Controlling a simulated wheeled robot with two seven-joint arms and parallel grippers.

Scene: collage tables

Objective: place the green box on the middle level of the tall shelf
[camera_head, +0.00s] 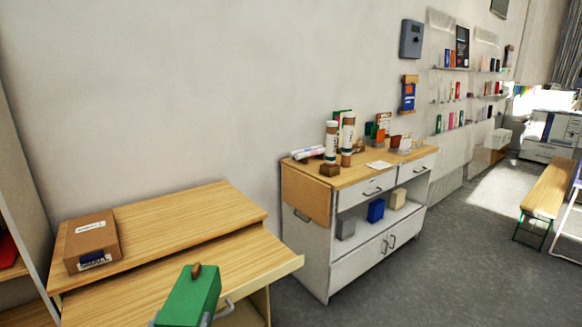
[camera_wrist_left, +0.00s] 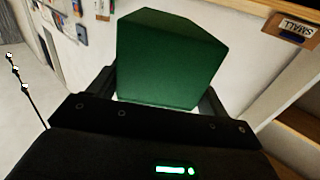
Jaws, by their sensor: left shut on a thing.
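A green box (camera_head: 190,297) is at the bottom of the head view, in front of the wooden desk. It fills the middle of the left wrist view (camera_wrist_left: 165,60), between the dark fingers of my left gripper (camera_wrist_left: 158,98), which is shut on it. In the head view only small grey parts of this gripper show beside the box. A tall shelf unit (camera_head: 22,190) is partly in view at the left edge, with a red item (camera_head: 7,250) on one board. Most of its levels are cut off. My right gripper is not in view.
A cardboard box (camera_head: 91,243) sits on the desk's raised back top (camera_head: 175,226); the lower desktop (camera_head: 255,258) is mostly bare. A white cabinet (camera_head: 330,240) with bottles and small boxes stands to the right. A bench (camera_head: 548,190) is far right. Grey floor between is clear.

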